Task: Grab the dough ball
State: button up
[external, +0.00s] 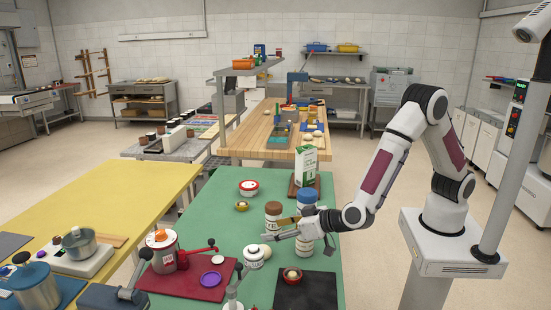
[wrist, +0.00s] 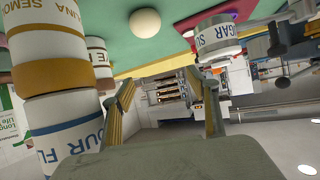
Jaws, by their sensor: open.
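A pale cream dough ball (wrist: 145,22) lies on the green tabletop (wrist: 118,55) in the wrist view, which sees the table tilted along its top. In the external view the dough ball (external: 265,250) shows small beside a white jar, partly hidden by it. My gripper (wrist: 168,88) is open and empty, with its two fingers spread. The ball appears beyond the fingertips and towards the top of the wrist view. In the external view my gripper (external: 272,236) is low over the green table, close to the ball, with jars near it.
The white sugar jar (wrist: 217,40) stands right of the ball in the wrist view. Semolina (wrist: 50,75) and flour (wrist: 68,130) containers crowd the left. A red mat (external: 190,287) with a pot and a black mat (external: 305,294) with a small dish lie at the table's front.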

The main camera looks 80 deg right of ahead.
aim_at(268, 250)
jog(key=shift+s+d+f+h, duration=0.1)
jog(key=shift+s+f+h, duration=0.1)
jog(key=shift+f, duration=0.15)
jog(key=shift+s+d+f+h, duration=0.1)
jog(key=shift+f+h, duration=0.1)
jog(key=shift+f, duration=0.1)
jog(key=shift+f, duration=2.95)
jog(key=shift+f, duration=0.5)
jog(key=shift+x, duration=2.55)
jog(key=shift+a, duration=0.1)
jog(key=c, duration=1.2)
